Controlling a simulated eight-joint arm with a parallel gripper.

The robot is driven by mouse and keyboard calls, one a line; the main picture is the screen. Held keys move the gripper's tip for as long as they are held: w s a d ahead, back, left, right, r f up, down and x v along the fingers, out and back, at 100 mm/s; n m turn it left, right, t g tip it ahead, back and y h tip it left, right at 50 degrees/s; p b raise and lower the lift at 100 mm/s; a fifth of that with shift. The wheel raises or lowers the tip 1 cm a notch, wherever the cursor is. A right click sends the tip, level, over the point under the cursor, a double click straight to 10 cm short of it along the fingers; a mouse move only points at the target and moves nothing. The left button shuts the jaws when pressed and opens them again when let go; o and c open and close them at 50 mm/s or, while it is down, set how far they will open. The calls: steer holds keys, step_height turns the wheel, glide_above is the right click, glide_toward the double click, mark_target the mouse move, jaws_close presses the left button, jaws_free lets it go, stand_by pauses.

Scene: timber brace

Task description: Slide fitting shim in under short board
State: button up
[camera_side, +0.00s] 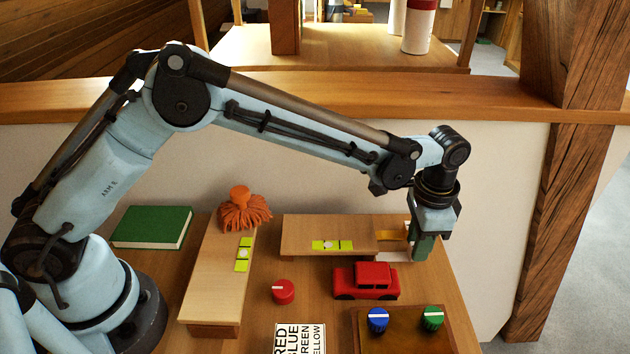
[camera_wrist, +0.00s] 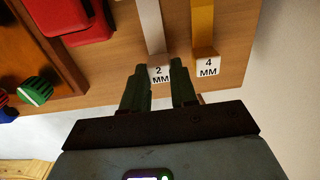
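The board on the right (camera_side: 300,240), which I take for the short board, lies crosswise near the back of the table with yellow-green level pads on it. A yellow shim (camera_side: 392,235) lies by its right end. In the wrist view the white shim marked 2 MM (camera_wrist: 150,25) has its labelled end between my fingers, and the yellow shim marked 4 MM (camera_wrist: 203,30) lies just to the right. My gripper (camera_wrist: 161,72) points down at the shim ends; it also shows in the side view (camera_side: 424,246). Whether the fingers press on the 2 MM shim I cannot tell.
A red toy car (camera_side: 367,282) stands in front of the right board. A red knob (camera_side: 283,291), a knob box (camera_side: 400,338), a word card (camera_side: 300,340) and a green book (camera_side: 152,227) lie around.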

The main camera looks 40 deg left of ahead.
mark_target(391, 257)
jaws_close()
steer(key=shift+s+a, duration=1.6)
steer(key=o, duration=0.9)
jaws_free()
steer(key=shift+c, duration=0.2)
step_height(391, 257, up, 12)
